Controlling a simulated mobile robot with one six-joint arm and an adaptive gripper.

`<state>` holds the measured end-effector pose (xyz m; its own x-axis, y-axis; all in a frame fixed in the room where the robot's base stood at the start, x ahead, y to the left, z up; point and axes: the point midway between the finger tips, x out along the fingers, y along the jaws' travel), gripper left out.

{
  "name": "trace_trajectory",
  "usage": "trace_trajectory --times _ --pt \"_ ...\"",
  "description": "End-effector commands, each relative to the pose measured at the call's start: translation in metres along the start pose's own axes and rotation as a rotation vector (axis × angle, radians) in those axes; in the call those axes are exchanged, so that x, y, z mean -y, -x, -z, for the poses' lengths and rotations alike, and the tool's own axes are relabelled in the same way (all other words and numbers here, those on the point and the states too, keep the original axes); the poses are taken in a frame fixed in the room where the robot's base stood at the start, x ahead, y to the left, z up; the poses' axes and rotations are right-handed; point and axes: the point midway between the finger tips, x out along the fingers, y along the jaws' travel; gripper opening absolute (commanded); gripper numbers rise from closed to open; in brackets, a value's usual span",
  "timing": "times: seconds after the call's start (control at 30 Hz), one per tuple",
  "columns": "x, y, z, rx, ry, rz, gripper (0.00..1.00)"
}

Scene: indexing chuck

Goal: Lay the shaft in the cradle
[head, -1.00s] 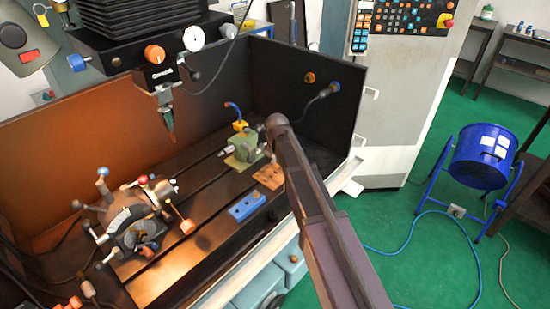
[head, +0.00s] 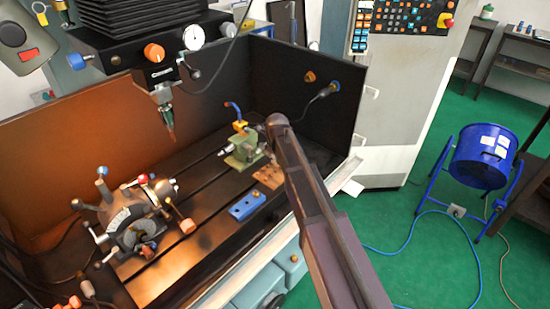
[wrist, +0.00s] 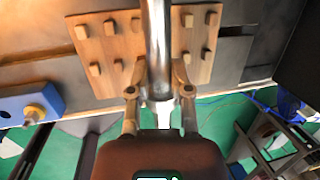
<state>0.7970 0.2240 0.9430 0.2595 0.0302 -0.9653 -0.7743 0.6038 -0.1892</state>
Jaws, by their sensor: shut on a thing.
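A bright metal shaft (wrist: 157,45) runs up the middle of the wrist view. My gripper (wrist: 160,88) is shut on the shaft, with one finger on each side near its lower end in the picture. Below the shaft is a wooden board with several upright pegs, the cradle (wrist: 90,42). Pegs show on both sides of the shaft. I cannot tell whether the shaft touches the board or is above it. In the head view the cradle (head: 268,177) lies on the machine bed, and my arm hides the gripper and shaft.
A blue block (head: 247,206) lies left of the cradle. A green tailstock (head: 243,150) stands behind it. The indexing chuck (head: 135,215) with several handles stands at the left of the slotted bed (head: 205,185). The spindle (head: 165,115) hangs above.

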Motion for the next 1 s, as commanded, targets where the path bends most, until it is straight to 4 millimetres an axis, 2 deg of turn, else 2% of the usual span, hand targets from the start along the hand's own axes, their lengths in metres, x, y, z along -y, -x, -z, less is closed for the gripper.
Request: trace_trajectory --times 1.0 --pt "-0.004 -0.018 0.003 0.000 0.000 0.000 0.00"
